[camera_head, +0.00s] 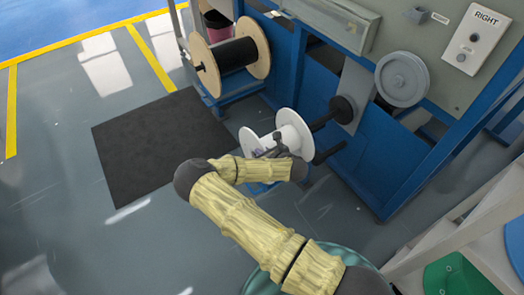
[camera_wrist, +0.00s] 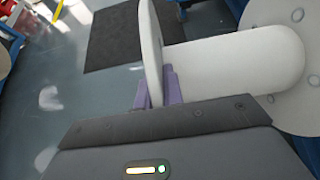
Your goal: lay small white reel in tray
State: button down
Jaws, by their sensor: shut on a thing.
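The small white reel (camera_head: 292,128) is in the middle of the head view, its axis roughly sideways, beside a black shaft (camera_head: 324,121) of the blue machine. I cannot tell whether the reel is still on that shaft. My gripper (camera_head: 270,151) is at the reel's left flange. In the wrist view the purple fingers of my gripper (camera_wrist: 160,90) are shut on the rim of the near white flange (camera_wrist: 151,45); the reel's hub and far flange lie to the right. A shallow grey metal tray-like trough (camera_head: 335,20) is on top of the machine; I cannot tell whether it is the tray.
A large wooden reel of black cable (camera_head: 236,54) stands at the back left. A grey wheel (camera_head: 402,79) is on the machine to the right. The floor around the dark mat (camera_head: 150,150) is clear.

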jog(key=shift+s+f, duration=0.1)
jog(key=shift+f, duration=0.15)
jog(key=c, duration=1.5)
grip_release()
jog(key=shift+o, duration=0.2)
jog(key=shift+f, duration=0.1)
jog(key=p+v, duration=0.5)
jog(key=v, duration=1.2)
jog(key=shift+s+d, duration=0.1)
